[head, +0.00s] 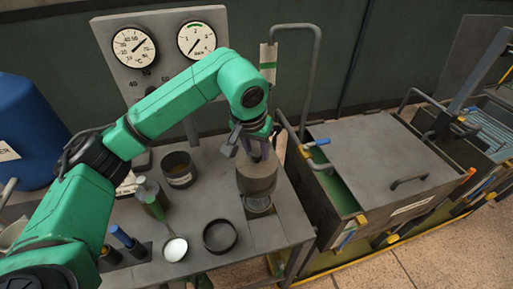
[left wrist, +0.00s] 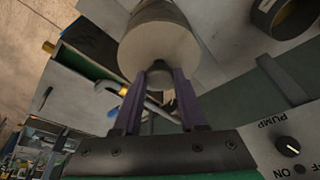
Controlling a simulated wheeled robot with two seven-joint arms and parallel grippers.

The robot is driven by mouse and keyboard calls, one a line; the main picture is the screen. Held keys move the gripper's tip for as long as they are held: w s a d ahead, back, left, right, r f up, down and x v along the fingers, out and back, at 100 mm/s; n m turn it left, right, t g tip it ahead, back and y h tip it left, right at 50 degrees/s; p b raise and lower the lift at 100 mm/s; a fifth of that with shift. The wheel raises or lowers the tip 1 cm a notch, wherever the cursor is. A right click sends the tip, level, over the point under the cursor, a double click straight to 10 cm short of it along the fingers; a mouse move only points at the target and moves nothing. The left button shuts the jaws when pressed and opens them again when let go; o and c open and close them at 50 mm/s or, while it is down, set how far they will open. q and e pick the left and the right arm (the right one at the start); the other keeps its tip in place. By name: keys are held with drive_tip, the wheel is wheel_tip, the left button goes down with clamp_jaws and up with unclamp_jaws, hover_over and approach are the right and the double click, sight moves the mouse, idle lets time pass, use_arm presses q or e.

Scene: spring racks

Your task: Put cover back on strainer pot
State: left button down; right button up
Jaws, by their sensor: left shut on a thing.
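My left gripper (head: 256,153) points down over the right part of the grey bench. In the left wrist view its two purple fingers (left wrist: 159,88) are shut on the small knob of a round grey-brown cover (left wrist: 158,40). In the head view the cover (head: 258,180) hangs below the fingers. The strainer pot (head: 258,205) shows just under the cover, mostly hidden by it. I cannot tell whether the cover touches the pot. My right gripper is in neither view.
A grey lidded tank (head: 375,160) stands right of the bench.

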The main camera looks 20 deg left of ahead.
sight(257, 168)
use_arm(q)
drive_tip(key=b+x, duration=0.1)
drive_tip(key=x, duration=0.1)
drive_tip(key=shift+d+f, duration=0.1)
drive_tip(key=shift+f, duration=0.35)
drive_tip(key=shift+f+b, duration=0.3)
drive_tip(key=shift+b, duration=0.15)
drive_tip(key=shift+s, duration=0.1)
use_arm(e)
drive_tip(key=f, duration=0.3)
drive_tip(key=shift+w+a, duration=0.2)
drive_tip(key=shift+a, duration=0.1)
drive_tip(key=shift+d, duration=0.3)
use_arm(q)
drive_tip(key=shift+b, duration=0.4)
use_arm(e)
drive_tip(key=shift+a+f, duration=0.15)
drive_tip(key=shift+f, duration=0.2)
use_arm(q)
drive_tip(key=shift+f, duration=0.1)
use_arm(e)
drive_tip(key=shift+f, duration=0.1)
